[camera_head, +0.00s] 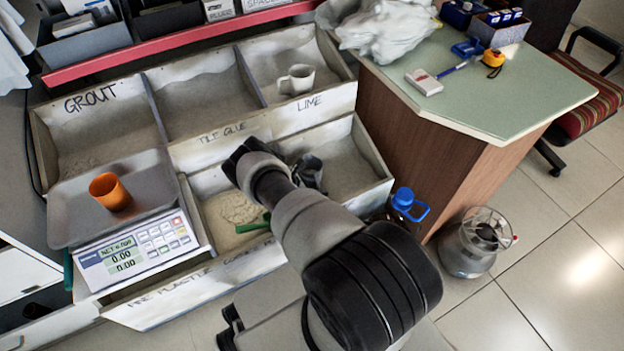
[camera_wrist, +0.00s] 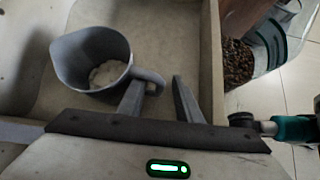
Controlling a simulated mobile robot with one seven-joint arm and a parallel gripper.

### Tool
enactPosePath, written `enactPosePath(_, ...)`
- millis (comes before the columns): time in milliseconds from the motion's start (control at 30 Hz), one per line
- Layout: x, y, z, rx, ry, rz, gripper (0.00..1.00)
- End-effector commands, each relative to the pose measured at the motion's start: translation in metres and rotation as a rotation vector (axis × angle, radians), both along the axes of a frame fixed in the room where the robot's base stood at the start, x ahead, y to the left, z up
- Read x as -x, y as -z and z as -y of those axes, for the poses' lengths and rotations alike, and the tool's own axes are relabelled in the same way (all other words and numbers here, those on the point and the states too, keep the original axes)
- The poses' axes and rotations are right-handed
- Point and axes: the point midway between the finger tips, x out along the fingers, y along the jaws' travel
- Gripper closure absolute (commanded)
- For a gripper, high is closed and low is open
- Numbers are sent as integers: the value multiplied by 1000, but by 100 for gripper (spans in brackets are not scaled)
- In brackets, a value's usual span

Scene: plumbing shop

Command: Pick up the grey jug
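The grey jug (camera_wrist: 75,62) stands in a bin compartment in the wrist view, with some pale powder inside. Its handle points toward my gripper (camera_wrist: 158,82). The two fingers are apart, and the handle's outer end shows near the left fingertip, in the gap between them; I cannot tell whether they touch. In the head view, the dark grey jug (camera_head: 309,172) shows partly beside my arm in the lower right compartment. My fingers are hidden there behind my wrist.
A white mug (camera_head: 297,80) sits in the upper right bin. A scale (camera_head: 142,245) with an orange cup (camera_head: 110,191) is at left. A counter (camera_head: 480,85), a blue-capped container (camera_head: 404,199) and a metal canister (camera_head: 470,252) stand to the right.

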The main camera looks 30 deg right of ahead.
Motion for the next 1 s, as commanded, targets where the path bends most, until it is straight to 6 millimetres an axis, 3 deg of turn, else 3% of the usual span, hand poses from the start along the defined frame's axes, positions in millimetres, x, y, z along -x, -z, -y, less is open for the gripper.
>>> enactPosePath(167, -1, -1, 0, 0, -1, 1, 68)
enactPosePath(367, -1, -1, 0, 0, -1, 0, 100)
enactPosePath(767, -2, -3, 1, 2, -1, 1, 100)
enactPosePath(867, -2, -13, 0, 2, -2, 2, 100)
enactPosePath(1000, -3, -40, 0, 2, -2, 2, 100)
